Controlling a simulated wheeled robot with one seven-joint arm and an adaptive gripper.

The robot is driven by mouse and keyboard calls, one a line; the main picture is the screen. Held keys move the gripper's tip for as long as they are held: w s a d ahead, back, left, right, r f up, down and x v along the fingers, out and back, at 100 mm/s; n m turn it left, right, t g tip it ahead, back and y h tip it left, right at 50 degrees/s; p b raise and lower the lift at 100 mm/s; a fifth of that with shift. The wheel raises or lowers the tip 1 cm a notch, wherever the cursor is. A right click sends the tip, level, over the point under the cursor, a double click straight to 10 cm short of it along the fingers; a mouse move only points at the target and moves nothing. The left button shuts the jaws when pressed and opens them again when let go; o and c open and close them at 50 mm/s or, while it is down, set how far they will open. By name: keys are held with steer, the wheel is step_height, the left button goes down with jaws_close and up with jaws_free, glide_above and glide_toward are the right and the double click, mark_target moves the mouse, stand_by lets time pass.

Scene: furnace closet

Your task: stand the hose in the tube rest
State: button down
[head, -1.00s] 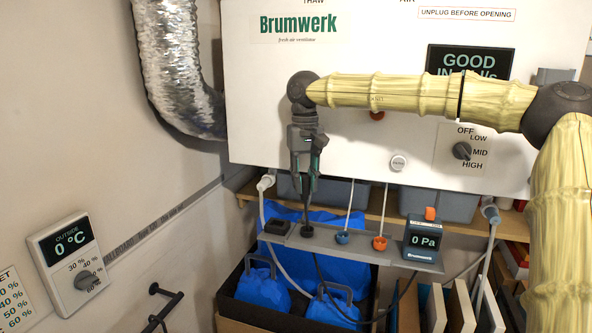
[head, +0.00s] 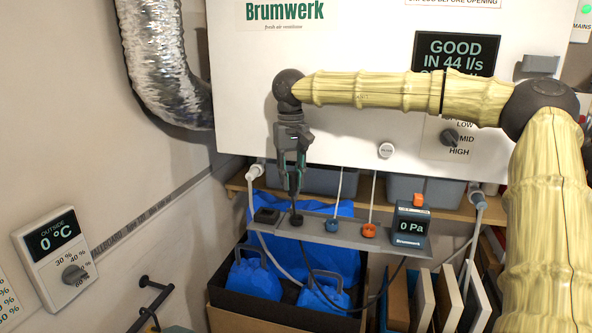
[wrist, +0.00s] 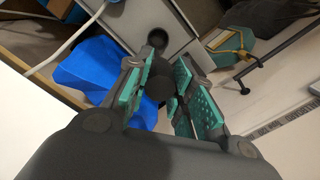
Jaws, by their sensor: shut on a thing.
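My gripper (head: 291,180) points down over the left part of the grey bracket (head: 345,238), with its jaws shut on the dark end of the hose. The hose end (wrist: 160,80) shows between the green pads in the wrist view. Below the jaws it reaches down to a round black holder (head: 297,220), which looks like the tube rest. I cannot tell whether it is seated there or just above. The black hose (head: 310,268) hangs below the bracket and loops right toward the gauge (head: 411,226), which reads 0 Pa.
Pale tubes rise behind. Blue containers (head: 254,278) stand in a box below. The white unit (head: 330,110) is close behind my arm.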

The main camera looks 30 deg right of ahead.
mark_target(294, 192)
steer(key=shift+s+d+f, duration=0.15)
steer(key=shift+s+f, duration=0.05)
steer(key=shift+f, duration=0.1)
steer(key=s, duration=0.4)
steer(key=shift+f, duration=0.35)
steer(key=w+f, duration=0.3)
steer(key=shift+f, duration=0.1)
steer(key=shift+w+f, duration=0.1)
steer(key=shift+f, duration=0.05)
steer(key=shift+s+d, duration=0.1)
steer(key=shift+s, duration=0.2)
steer(key=shift+s+r, duration=0.35)
steer(key=shift+s, duration=0.35)
steer(key=shift+w+a+f, duration=0.25)
steer(key=shift+w+f, duration=0.05)
steer(key=shift+w, duration=0.4)
steer(key=shift+s+d+r, duration=0.2)
steer(key=shift+s+d, duration=0.05)
steer(key=shift+s, duration=0.4)
steer(key=shift+w, duration=0.1)
